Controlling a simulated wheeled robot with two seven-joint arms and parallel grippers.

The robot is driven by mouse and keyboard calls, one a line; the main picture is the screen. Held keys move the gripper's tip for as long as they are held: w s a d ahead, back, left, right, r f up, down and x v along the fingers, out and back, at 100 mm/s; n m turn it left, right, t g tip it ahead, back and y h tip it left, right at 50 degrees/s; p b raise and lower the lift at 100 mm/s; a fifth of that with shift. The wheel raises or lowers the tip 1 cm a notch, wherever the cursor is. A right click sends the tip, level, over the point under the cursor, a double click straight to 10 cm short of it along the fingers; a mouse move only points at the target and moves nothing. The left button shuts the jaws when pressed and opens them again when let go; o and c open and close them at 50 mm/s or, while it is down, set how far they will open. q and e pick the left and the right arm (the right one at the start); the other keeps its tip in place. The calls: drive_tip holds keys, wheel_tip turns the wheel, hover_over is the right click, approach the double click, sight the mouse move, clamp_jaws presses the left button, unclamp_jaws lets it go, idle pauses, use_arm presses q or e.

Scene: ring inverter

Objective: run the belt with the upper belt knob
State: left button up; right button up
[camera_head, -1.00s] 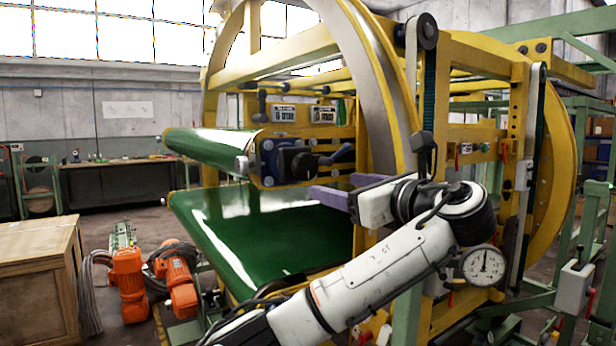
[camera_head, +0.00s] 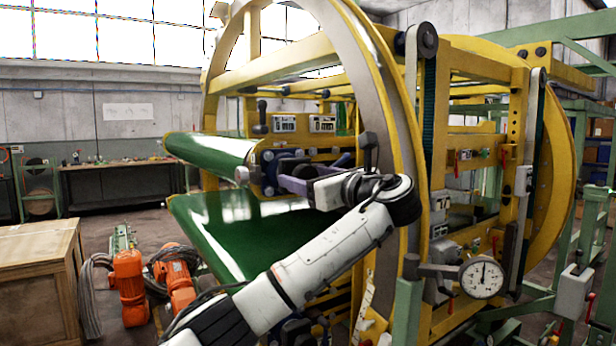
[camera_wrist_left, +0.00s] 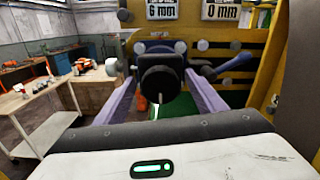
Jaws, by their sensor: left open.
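The upper belt knob (camera_wrist_left: 161,82) is black and round, in the middle of the left wrist view, on the unit at the end of the green upper belt (camera_head: 212,150). My left gripper (camera_head: 290,178) is open, its purple fingers pointing at this unit. In the left wrist view the fingers (camera_wrist_left: 160,90) lie on either side of the knob; I cannot tell whether they touch it. In the head view the fingers and wrist largely hide the knob. A blue lever (camera_wrist_left: 236,62) is just right of the knob. My right gripper is not in view.
The yellow ring frame (camera_head: 395,130) stands close to the right of my wrist. Two displays (camera_wrist_left: 160,10) are above the knob. Orange motors (camera_head: 128,280) and a wooden crate (camera_head: 40,285) stand at the left.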

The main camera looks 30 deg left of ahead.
use_arm(q)
drive_tip(key=shift+c, duration=0.5)
drive_tip(key=c, duration=1)
drive_tip(key=shift+o, duration=0.2)
drive_tip(key=shift+n, duration=0.3)
